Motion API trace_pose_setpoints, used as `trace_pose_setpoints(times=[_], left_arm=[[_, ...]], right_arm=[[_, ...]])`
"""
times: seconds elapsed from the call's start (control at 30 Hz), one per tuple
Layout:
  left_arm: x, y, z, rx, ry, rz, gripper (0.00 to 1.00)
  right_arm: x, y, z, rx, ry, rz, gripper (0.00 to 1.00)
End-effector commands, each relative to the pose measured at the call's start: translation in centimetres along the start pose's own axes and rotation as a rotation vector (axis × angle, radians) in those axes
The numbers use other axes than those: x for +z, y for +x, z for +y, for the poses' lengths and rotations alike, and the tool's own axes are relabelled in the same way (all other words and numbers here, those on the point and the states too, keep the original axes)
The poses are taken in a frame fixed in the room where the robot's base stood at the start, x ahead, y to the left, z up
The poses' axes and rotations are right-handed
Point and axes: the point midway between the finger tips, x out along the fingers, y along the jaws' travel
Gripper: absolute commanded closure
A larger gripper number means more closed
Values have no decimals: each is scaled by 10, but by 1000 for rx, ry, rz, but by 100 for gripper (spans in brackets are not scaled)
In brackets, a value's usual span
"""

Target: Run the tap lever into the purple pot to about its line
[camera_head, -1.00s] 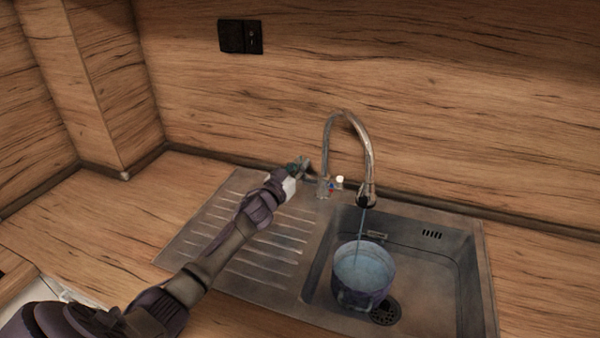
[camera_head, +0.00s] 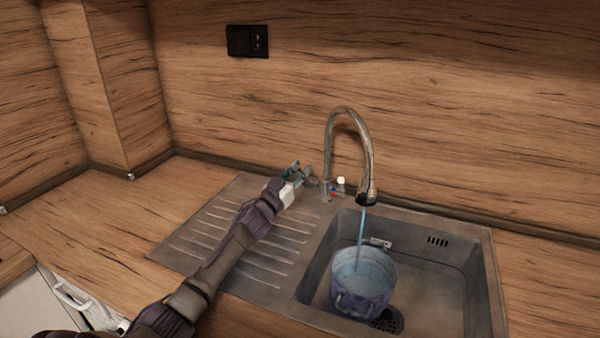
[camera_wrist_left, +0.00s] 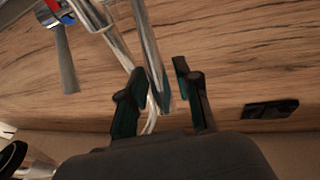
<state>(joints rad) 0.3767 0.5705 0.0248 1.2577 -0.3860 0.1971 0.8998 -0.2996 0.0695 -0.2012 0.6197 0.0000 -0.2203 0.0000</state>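The purple pot (camera_head: 352,304) stands upright in the sink by the drain. Water (camera_head: 364,267) fills much of it, and a thin stream (camera_head: 361,232) falls into it from the tap spout (camera_head: 367,155). I cannot make out a line on the pot. The tap base (camera_head: 328,190) has red and blue marks. In the left wrist view, a grey lever (camera_wrist_left: 66,62) sticks out beside these marks. My left gripper (camera_head: 298,175) is left of the tap base. Its fingers (camera_wrist_left: 160,95) are apart in the wrist view, with chrome tubing seen between them and the lever off to the left. My right gripper is not in view.
The steel sink (camera_head: 455,285) has a ribbed drainboard (camera_head: 205,235) under my left arm. A black socket (camera_head: 247,41) is on the wooden splashback, and it also shows in the wrist view (camera_wrist_left: 270,110). The worktop (camera_head: 110,215) at left is clear.

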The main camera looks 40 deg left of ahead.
Motion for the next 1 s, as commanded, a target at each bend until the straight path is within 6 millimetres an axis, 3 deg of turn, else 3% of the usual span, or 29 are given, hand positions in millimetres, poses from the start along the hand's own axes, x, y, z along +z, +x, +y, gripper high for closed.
trace_pose_setpoints(times=[0.37, 0.8, 1.0], left_arm=[[-4, 1, 0, -1, 1, 0, 59], [-78, 19, -3, 1, 4, 1, 59], [-95, 24, -3, 0, 1, 0, 59]], right_arm=[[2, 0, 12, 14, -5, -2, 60], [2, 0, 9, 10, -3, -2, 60], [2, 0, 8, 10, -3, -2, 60]])
